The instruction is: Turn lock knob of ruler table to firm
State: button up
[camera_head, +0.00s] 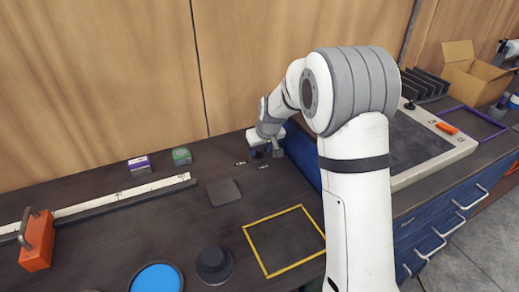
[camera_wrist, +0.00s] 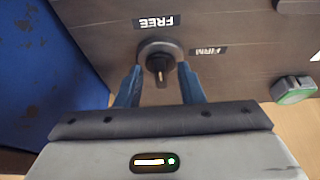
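The lock knob (camera_wrist: 158,62) is a dark round knob with a narrow raised grip, set on the dark table top (camera_wrist: 232,70). A FREE label (camera_wrist: 160,22) and a FIRM label (camera_wrist: 208,51) sit beside it, upside down in the wrist view. My gripper (camera_wrist: 160,70) is open, with its two blue fingers on either side of the knob and visible gaps to the grip. In the head view my gripper (camera_head: 265,150) is low at the back of the table, and the knob is hidden there. The white ruler (camera_head: 120,195) lies along the table's left part.
A purple-and-white box (camera_head: 139,166) and a green-topped block (camera_head: 181,156) stand left of my gripper. A blue panel (camera_wrist: 45,75) stands close beside the gripper.

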jog(key=shift+w+f, duration=0.1)
jog(key=shift+f, duration=0.2)
